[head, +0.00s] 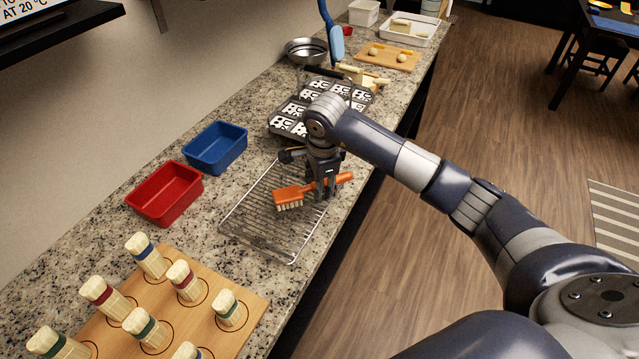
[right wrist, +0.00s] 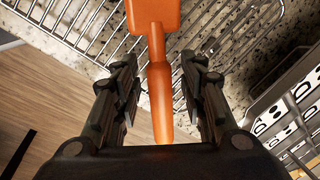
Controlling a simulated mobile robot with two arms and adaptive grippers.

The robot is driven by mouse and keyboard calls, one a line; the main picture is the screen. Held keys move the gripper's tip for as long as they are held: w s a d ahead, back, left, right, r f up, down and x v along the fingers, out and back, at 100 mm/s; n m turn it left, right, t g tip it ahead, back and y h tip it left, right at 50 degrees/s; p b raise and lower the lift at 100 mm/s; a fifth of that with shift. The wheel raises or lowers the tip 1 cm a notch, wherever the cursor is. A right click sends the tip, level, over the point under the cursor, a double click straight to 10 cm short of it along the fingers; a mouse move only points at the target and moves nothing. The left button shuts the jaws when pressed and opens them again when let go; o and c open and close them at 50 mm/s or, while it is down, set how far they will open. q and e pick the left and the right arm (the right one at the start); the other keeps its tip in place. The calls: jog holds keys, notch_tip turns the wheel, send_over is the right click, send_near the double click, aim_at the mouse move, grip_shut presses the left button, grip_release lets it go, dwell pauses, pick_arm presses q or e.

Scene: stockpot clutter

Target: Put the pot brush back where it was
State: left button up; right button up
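An orange brush with pale bristles (head: 290,196) is at the wire rack (head: 248,224), bristles down, its handle pointing right. I cannot tell whether it is the pot brush; a blue brush-like tool (head: 336,45) also stands upright at the far end of the counter. My right gripper (head: 325,190) is over the orange handle. In the right wrist view, the fingers of my right gripper (right wrist: 160,92) are on either side of the orange handle (right wrist: 160,100), with a gap on each side. The gripper is open. My left gripper is not in view.
Red (head: 164,194) and blue (head: 215,148) bins stand left of the rack. Black-and-white printed trays (head: 288,120), a steel bowl (head: 305,50) and a cutting board (head: 375,60) are behind.

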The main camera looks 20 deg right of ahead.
jog(key=b+v, duration=0.1)
jog(key=v, duration=1)
jog(key=shift+r+b, duration=0.35)
jog(key=shift+r, duration=0.05)
